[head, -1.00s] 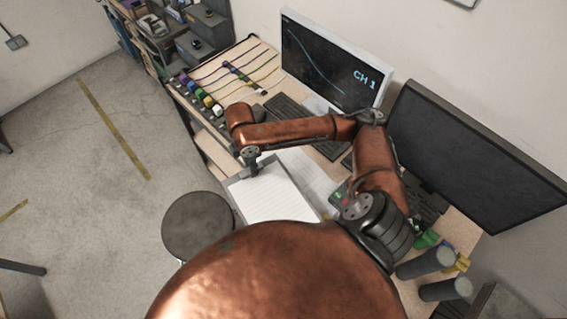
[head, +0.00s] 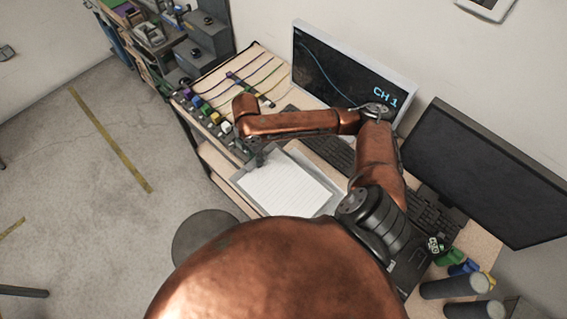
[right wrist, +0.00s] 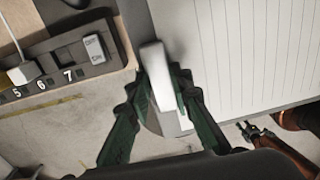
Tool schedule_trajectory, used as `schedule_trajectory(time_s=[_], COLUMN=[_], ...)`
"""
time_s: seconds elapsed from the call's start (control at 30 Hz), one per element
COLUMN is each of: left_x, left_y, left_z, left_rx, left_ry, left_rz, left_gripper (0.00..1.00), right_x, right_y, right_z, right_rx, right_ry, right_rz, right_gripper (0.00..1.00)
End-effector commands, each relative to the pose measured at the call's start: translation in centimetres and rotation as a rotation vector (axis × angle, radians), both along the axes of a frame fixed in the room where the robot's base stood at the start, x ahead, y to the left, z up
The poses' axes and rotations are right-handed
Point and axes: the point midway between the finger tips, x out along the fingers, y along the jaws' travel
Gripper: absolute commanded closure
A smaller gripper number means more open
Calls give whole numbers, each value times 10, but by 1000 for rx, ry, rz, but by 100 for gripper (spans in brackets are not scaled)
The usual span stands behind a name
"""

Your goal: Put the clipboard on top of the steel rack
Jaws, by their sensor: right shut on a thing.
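The clipboard (head: 285,188), a grey board with white lined paper, is at the desk's front left edge in the head view. Its paper also fills the upper right of the right wrist view (right wrist: 240,50). My right gripper (head: 257,158) is at the clipboard's upper left corner; in the right wrist view its dark green fingers (right wrist: 160,105) are shut on the pale edge there. Shelving with grey boxes (head: 205,40) at the upper left may be the steel rack; its top is not clearly shown. A small copper arm end (right wrist: 250,132), possibly my left gripper, shows at the lower right.
A numbered power strip with coloured plugs (head: 205,110) lies just left of the clipboard. A lit monitor (head: 350,75), a dark monitor (head: 480,170) and a keyboard (head: 325,150) stand behind. A round stool (head: 205,238) is in front.

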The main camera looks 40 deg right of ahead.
Motion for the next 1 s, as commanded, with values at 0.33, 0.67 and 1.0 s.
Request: schedule_trajectory(time_s=[0.33,0.67,1.0], left_x=[-6,10,4], left_y=[1,0,1], left_z=[13,17,27], left_rx=[1,0,1], left_ry=[9,-13,-5], left_rz=[1,-2,-1], left_gripper=[60,60,60], right_x=[-5,-5,-6], right_y=[-72,-93,-98], right_z=[-48,-73,-110], right_rx=[-1,0,0], right_ry=[3,-1,-1], right_rz=[-6,-4,-3], right_gripper=[100,100,100])
